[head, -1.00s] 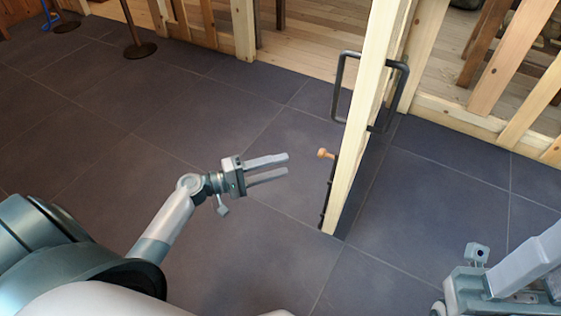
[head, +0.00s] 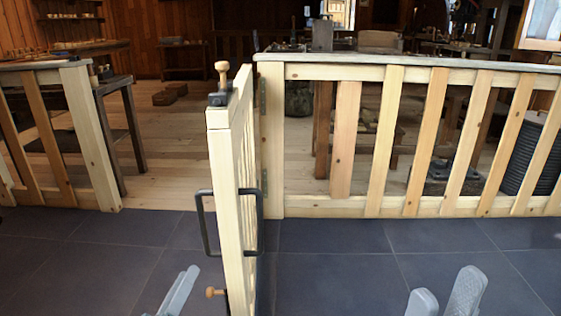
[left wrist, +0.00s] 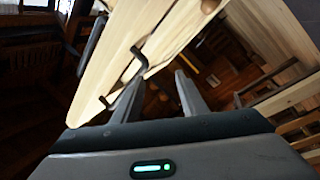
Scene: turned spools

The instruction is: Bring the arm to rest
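My left gripper (head: 188,276) shows only its fingers at the bottom edge of the head view, just left of the gate. In the left wrist view its two fingers (left wrist: 159,76) stand apart with nothing between them. My right gripper (head: 446,284) shows two separated fingertips at the bottom right, with nothing between them. The pale wooden gate (head: 226,170) stands open, its free end toward me. It has a black handle (head: 205,222), a wooden knob on top (head: 222,70) and a lower knob (head: 213,292) near the left fingers. I see no contact. Both arms are hidden below the view.
A slatted wooden fence (head: 400,140) runs to the right of the gate, and a shorter fence (head: 90,140) stands at the left. The gateway between leads to a plank floor (head: 180,150). The dark tiled floor (head: 330,255) is clear on the right side.

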